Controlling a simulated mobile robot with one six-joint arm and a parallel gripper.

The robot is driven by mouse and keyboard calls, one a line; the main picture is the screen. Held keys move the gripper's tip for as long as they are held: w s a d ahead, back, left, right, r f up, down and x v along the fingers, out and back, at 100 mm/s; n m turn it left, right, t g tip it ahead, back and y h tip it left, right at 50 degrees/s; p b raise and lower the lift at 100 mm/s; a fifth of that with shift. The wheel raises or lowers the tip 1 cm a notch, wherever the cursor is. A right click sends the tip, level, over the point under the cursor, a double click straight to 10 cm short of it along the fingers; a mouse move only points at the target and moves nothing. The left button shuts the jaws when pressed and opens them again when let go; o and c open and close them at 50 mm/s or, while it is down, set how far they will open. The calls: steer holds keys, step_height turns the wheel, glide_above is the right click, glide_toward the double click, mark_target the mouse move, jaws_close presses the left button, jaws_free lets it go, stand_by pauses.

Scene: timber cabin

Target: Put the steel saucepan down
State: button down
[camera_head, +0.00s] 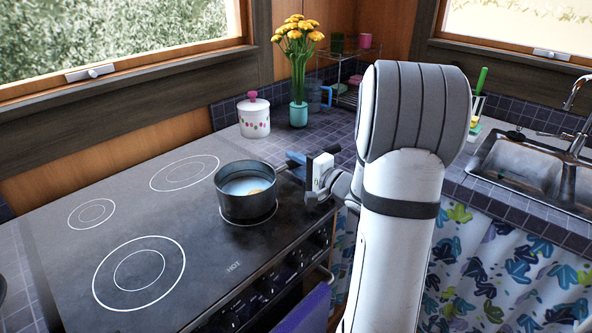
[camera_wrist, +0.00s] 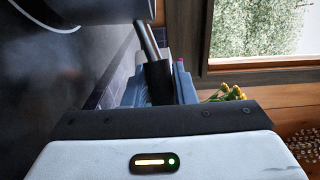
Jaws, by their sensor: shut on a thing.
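The steel saucepan (camera_head: 246,207) is upright over the front right burner ring of the black stove top (camera_head: 128,226). I cannot tell whether its base touches the surface. Something pale with a small orange-brown patch shows inside it. My gripper (camera_head: 300,170) is at the pan's right, shut on its dark handle. In the wrist view the handle (camera_wrist: 158,80) runs up between the blue-grey fingers (camera_wrist: 160,92) to the pan's side (camera_wrist: 90,8) at the top left. My arm hides part of the counter behind it.
The other burner rings are bare. A white lidded jar (camera_head: 254,118) and a green vase of yellow flowers (camera_head: 299,112) stand behind the stove. A wire rack (camera_head: 345,82) is in the corner. A sink (camera_head: 530,168) is at the right.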

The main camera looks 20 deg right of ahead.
steer(key=shift+f, duration=0.65)
steer(key=c, duration=1.6)
jaws_free()
steer(key=shift+f, duration=0.2)
steer(key=shift+c, duration=0.2)
steer(key=o, duration=0.5)
steer(key=shift+c, duration=0.2)
steer(key=shift+r, duration=0.1)
